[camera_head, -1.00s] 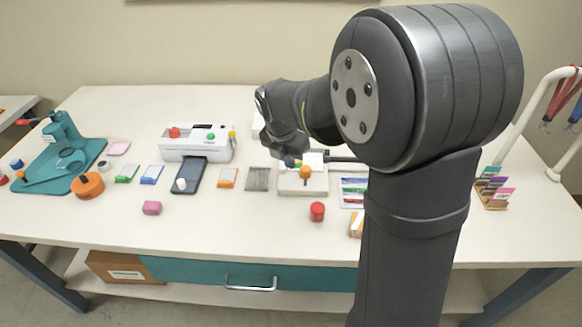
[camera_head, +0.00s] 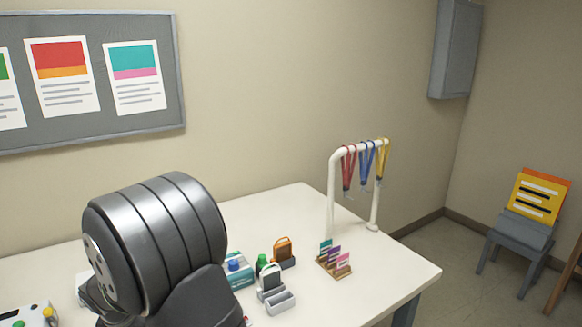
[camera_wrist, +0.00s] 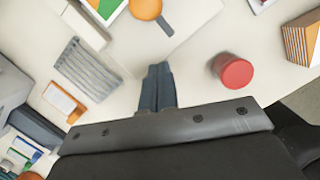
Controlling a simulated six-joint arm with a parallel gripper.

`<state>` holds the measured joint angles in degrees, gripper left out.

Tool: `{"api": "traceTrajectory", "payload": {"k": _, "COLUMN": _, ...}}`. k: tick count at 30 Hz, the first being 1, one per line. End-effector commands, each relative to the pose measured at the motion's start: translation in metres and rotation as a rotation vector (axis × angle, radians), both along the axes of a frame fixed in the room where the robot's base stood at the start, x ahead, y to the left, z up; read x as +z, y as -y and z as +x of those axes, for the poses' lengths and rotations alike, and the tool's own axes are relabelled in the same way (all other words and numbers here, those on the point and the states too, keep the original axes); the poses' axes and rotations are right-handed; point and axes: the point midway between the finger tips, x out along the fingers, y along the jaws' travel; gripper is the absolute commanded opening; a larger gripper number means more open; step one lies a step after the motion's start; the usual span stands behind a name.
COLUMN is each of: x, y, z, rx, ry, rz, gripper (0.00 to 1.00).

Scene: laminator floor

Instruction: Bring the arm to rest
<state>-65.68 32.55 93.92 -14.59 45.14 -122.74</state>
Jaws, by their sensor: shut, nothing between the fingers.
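My gripper (camera_wrist: 158,85) shows in the wrist view, its two dark fingers together with nothing between them. It points down over the pale table top, apart from the things around it. A red round pot (camera_wrist: 235,70) stands to the right of the fingertips. A pale board (camera_wrist: 158,45) with an orange knob (camera_wrist: 146,8) lies just beyond them. In the head view only a thick grey part of my arm shows at the lower left; my gripper is out of that view.
In the wrist view, grey strips (camera_wrist: 82,72) and an orange-and-white packet (camera_wrist: 64,102) lie left, a striped block (camera_wrist: 303,40) right. In the head view, a white rack (camera_head: 331,190) with lanyards, a card holder (camera_head: 333,262) and an orange-framed item (camera_head: 283,252) stand on the table.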

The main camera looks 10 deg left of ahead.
Motion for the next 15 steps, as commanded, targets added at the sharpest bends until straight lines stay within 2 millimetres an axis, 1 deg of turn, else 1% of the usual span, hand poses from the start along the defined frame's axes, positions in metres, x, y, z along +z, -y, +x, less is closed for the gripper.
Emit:
{"api": "traceTrajectory", "payload": {"k": 1, "x": -0.008, "y": 0.009, "z": 0.002, "rx": -0.002, "ry": -0.001, "rz": -0.002, "gripper": 0.00}}
{"api": "traceTrajectory", "payload": {"k": 2, "x": -0.012, "y": 0.013, "z": 0.003, "rx": -0.002, "ry": -0.001, "rz": -0.001, "gripper": 0.00}}
{"api": "traceTrajectory", "payload": {"k": 3, "x": -0.014, "y": 0.017, "z": 0.000, "rx": 0.000, "ry": 0.001, "rz": 0.001, "gripper": 0.00}}
{"api": "traceTrajectory", "payload": {"k": 5, "x": -0.011, "y": 0.018, "z": -0.013, "rx": 0.004, "ry": 0.001, "rz": 0.004, "gripper": 0.00}}
{"api": "traceTrajectory", "payload": {"k": 8, "x": -0.001, "y": 0.020, "z": -0.021, "rx": 0.001, "ry": 0.002, "rz": 0.006, "gripper": 0.00}}
{"api": "traceTrajectory", "payload": {"k": 12, "x": 0.012, "y": 0.021, "z": -0.023, "rx": 0.000, "ry": 0.003, "rz": 0.005, "gripper": 0.00}}
{"api": "traceTrajectory", "payload": {"k": 15, "x": 0.016, "y": 0.022, "z": -0.024, "rx": 0.000, "ry": 0.002, "rz": 0.004, "gripper": 0.00}}
